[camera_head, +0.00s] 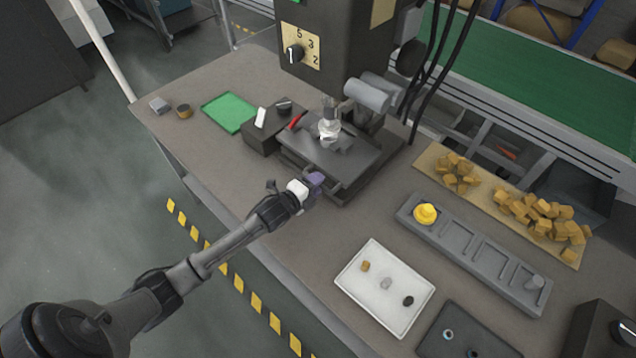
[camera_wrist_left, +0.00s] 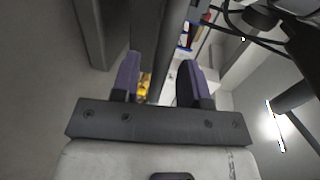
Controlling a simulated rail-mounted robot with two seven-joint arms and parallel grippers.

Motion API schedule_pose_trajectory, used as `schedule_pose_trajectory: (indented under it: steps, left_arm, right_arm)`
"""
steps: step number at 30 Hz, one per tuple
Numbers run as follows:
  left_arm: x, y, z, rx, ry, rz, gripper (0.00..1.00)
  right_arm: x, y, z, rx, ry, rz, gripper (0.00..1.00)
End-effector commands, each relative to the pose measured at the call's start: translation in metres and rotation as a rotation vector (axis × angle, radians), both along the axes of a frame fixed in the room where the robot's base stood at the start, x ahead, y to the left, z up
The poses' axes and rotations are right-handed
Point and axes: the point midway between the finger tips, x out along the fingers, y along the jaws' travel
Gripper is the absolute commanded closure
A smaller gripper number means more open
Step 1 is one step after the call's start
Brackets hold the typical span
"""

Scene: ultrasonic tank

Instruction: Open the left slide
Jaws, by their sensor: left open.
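A dark machine (camera_head: 335,50) with a numbered dial stands at the back of the table. Its grey base (camera_head: 335,150) carries a flat plate with a shiny metal piece on it. A dark, drawer-like front part (camera_head: 345,188) shows at the base's near edge; I cannot tell for certain whether it is the left slide. My left gripper (camera_head: 316,181) is at this near edge, its purple fingers close to the base. In the left wrist view the fingers (camera_wrist_left: 160,80) are apart, with a grey bar-like edge (camera_wrist_left: 153,45) beyond the gap. Contact cannot be told.
A green mat (camera_head: 229,112) and a dark block (camera_head: 262,138) lie left of the machine. A white tray (camera_head: 370,318), a grey slotted rack (camera_head: 470,255) with a yellow piece, and a board (camera_head: 428,160) with brown cubes lie right. Bare table lies between base and tray.

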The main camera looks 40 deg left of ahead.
Motion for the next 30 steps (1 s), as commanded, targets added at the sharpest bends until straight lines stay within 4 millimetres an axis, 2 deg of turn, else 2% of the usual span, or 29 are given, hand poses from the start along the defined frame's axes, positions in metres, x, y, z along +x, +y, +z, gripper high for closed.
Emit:
schedule_pose_trajectory:
  steps: [6, 16, 28, 30]
  left_arm:
    - [0.0113, -0.0005, -0.0024, -0.001, 0.0, 0.0, 0.59]
    - [0.0124, -0.0008, -0.0025, -0.001, 0.0, 0.0, 0.6]
    - [0.0123, -0.0007, -0.0026, -0.001, 0.0, 0.0, 0.98]
    - [0.0123, -0.0007, -0.0026, -0.001, 0.0, 0.0, 1.0]
  right_arm:
    - [-0.0002, 0.0008, -0.0017, 0.002, 0.0, -0.001, 0.57]
    - [-0.0004, 0.0004, -0.0018, 0.001, 0.001, -0.001, 0.57]
    - [-0.0006, -0.0023, -0.0019, -0.008, 0.001, 0.006, 0.57]
    - [-0.0006, -0.0023, -0.0019, -0.008, 0.001, 0.006, 0.57]
